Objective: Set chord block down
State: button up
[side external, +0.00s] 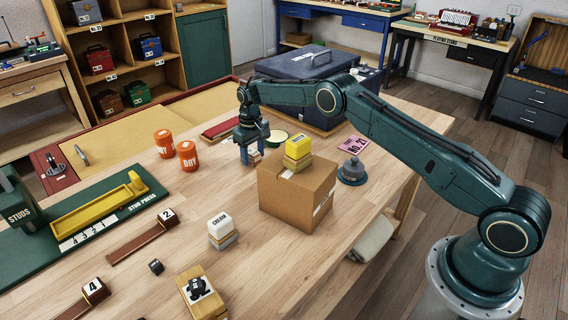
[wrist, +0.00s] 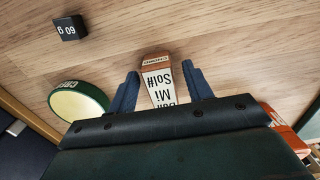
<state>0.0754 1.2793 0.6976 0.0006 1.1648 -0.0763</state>
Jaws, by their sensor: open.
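The chord block (wrist: 157,84) is a small wooden block with a white face lettered "Mi" and "Sol#" in the wrist view. It stands between my gripper's two blue fingers, with gaps visible on both sides. In the side view my gripper (side external: 252,160) points down at the table, left of the cardboard box, and the block is a small, partly hidden shape between the fingers. The fingers are open. The block appears to be at table level, but its underside is hidden.
A cardboard box (side external: 285,205) carries a yellow-topped block (side external: 298,146). A round green tin (wrist: 80,106) and a black 60 g cube (wrist: 67,28) are nearby. Orange DRY canisters (side external: 187,155) stand to the left. The front tabletop has bare room.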

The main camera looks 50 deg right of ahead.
notch_tip(320, 180, up, 12)
jog(key=shift+r, duration=0.15)
dwell(0.6)
dwell(0.5)
notch_tip(320, 180, up, 14)
jog(key=t, duration=0.1)
send_over(253, 152)
jog(key=s+a, duration=0.2)
jog(key=s, duration=0.5)
jog(key=s+a+r+t, duration=0.1)
jog(key=s+r+t, duration=0.1)
jog(key=s+r, duration=0.9)
jog(key=s+a+f+t, duration=0.1)
jog(key=s+f, duration=0.2)
jog(key=s, duration=1.2)
jog(key=s+a+f+t, duration=0.1)
jog(key=s+f, duration=0.3)
jog(key=s, duration=1.1)
jog(key=shift+t, duration=0.3)
jog(key=shift+w, duration=0.1)
